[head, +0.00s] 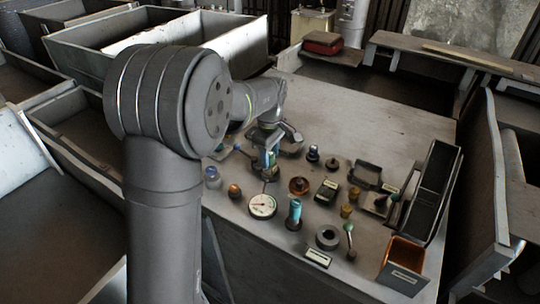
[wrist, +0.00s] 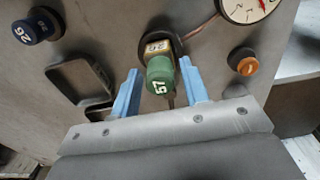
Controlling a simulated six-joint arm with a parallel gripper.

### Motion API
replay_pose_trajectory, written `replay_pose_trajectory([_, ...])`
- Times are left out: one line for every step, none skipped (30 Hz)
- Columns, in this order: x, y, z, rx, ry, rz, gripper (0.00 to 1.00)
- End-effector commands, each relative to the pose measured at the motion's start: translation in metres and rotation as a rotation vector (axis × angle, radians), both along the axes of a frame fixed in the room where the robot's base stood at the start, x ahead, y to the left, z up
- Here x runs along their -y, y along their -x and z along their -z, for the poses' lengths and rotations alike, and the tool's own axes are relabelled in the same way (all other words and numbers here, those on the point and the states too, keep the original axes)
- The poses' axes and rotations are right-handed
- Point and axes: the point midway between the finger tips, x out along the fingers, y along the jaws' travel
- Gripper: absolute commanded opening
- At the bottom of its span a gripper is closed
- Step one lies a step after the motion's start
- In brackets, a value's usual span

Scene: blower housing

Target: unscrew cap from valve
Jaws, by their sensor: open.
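My gripper (wrist: 158,72) is open, with one blue finger on each side of the cap. In the head view, my gripper (head: 269,163) is low over the middle of the bench and largely hides the valve and cap.
A dial gauge (head: 262,206), an orange knob (head: 234,190) and a teal cylinder (head: 294,214) stand in front of my gripper. A dark blue cap (wrist: 38,27) marked 26 and a dark bracket (wrist: 82,84) lie to the left in the wrist view. The bench's back is clear.

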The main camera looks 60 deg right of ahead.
Motion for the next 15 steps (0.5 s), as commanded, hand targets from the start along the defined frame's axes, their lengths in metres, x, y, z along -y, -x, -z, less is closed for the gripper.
replay_pose_trajectory([0.0000, 0.0000, 0.0000, 0.000, 0.000, 0.000, 0.41])
replay_pose_trajectory([0.0000, 0.0000, 0.0000, 0.000, 0.000, 0.000, 0.40])
replay_pose_trajectory([-0.0001, 0.0000, 0.0000, 0.000, 0.000, 0.000, 0.32])
replay_pose_trajectory([-0.0001, 0.0000, 0.0000, 0.000, 0.000, 0.000, 0.26])
replay_pose_trajectory([-0.0001, 0.0000, 0.0000, 0.000, 0.000, 0.000, 0.20])
replay_pose_trajectory([-0.0001, 0.0000, 0.0000, 0.000, 0.000, 0.000, 0.12])
replay_pose_trajectory([-0.0001, 0.0000, 0.0000, 0.000, 0.000, 0.000, 0.06])
replay_pose_trajectory([-0.0001, 0.0000, 0.0000, 0.000, 0.000, 0.000, 0.00])
replay_pose_trajectory([-0.0001, 0.0000, 0.0000, 0.000, 0.000, 0.000, 0.00])
replay_pose_trajectory([-0.0001, 0.0000, 0.0000, 0.000, 0.000, 0.000, 0.00])
replay_pose_trajectory([-0.0001, 0.0000, 0.0001, 0.000, 0.000, 0.000, 0.00])
replay_pose_trajectory([-0.0001, 0.0000, 0.0001, 0.000, 0.000, 0.000, 0.00])
replay_pose_trajectory([-0.0001, 0.0000, 0.0001, 0.000, 0.000, 0.000, 0.00])
replay_pose_trajectory([-0.0001, 0.0000, 0.0001, 0.000, 0.000, 0.000, 0.00])
replay_pose_trajectory([-0.0001, 0.0000, 0.0001, 0.000, 0.000, -0.001, 0.00])
